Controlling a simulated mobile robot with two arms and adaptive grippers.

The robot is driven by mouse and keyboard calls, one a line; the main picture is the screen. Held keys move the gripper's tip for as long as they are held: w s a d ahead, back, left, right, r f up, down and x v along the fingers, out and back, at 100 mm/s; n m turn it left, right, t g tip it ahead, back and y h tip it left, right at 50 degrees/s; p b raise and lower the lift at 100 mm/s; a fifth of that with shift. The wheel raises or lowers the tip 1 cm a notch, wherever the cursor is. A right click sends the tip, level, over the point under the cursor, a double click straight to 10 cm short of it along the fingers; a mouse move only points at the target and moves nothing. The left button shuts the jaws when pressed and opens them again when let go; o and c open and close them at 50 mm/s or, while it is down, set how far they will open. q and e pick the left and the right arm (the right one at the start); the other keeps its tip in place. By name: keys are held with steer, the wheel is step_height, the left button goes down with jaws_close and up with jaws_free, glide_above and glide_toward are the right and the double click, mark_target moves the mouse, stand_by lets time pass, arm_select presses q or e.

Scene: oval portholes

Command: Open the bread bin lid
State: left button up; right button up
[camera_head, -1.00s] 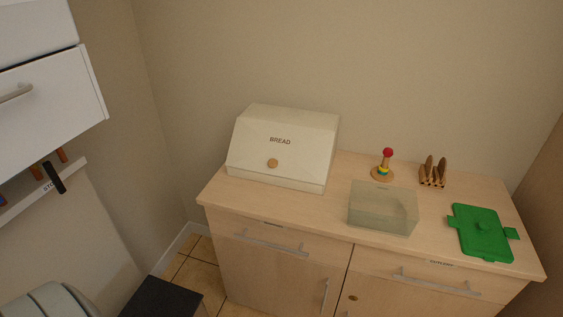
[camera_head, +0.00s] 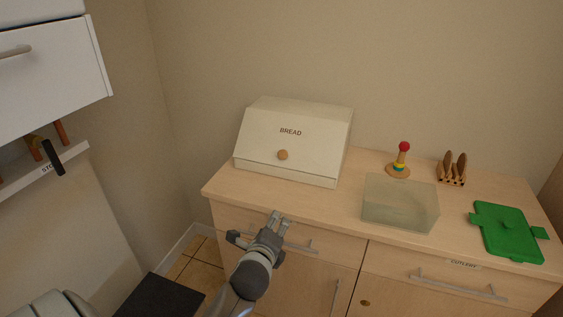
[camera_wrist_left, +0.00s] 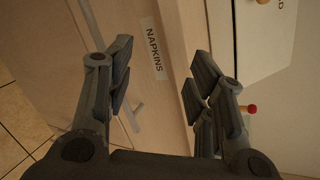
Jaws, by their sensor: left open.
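The cream bread bin (camera_head: 292,140) stands at the left of the wooden counter, marked BREAD. Its sloped front lid (camera_head: 262,142) is closed, with a round wooden knob (camera_head: 283,155) low on it. My left gripper (camera_head: 280,218) is in front of the counter's front edge, below and apart from the bin. In the left wrist view its fingers (camera_wrist_left: 158,88) are spread and empty, facing the NAPKINS label (camera_wrist_left: 156,48). The bin's pale front (camera_wrist_left: 262,40) and part of its knob show at that view's upper right. My right gripper is in neither view.
A clear box (camera_head: 400,204), a ring stacker with a red top (camera_head: 401,160), a wooden rack (camera_head: 452,168) and a green lid (camera_head: 507,232) stand right of the bin. Drawer handles (camera_head: 458,287) stick out from the counter front. A white cabinet (camera_head: 50,75) is at upper left.

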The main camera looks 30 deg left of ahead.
mark_target(282, 153)
arm_select(q)
steer(key=w+a+r+m+t, duration=0.1)
steer(key=w+r+m, duration=0.1)
steer(key=r+m, duration=0.1)
steer(key=w+a+r+m+t+y, duration=0.1)
steer(key=w+r+m, duration=0.2)
steer(key=r, duration=0.1)
steer(key=w+a+r+m+t+y, duration=0.1)
steer(key=w+a+r+m, duration=0.1)
steer(key=r+m, duration=0.1)
steer(key=shift+w+a+r+m+t, duration=0.1)
steer(key=shift+w+r+m+t, duration=0.05)
steer(key=shift+r+m+t, duration=0.2)
steer(key=shift+w+a, duration=0.2)
steer(key=shift+w, duration=0.3)
steer(key=x, duration=0.9)
steer(key=shift+w+a, duration=0.15)
steer(key=shift+w, duration=0.15)
jaws_close()
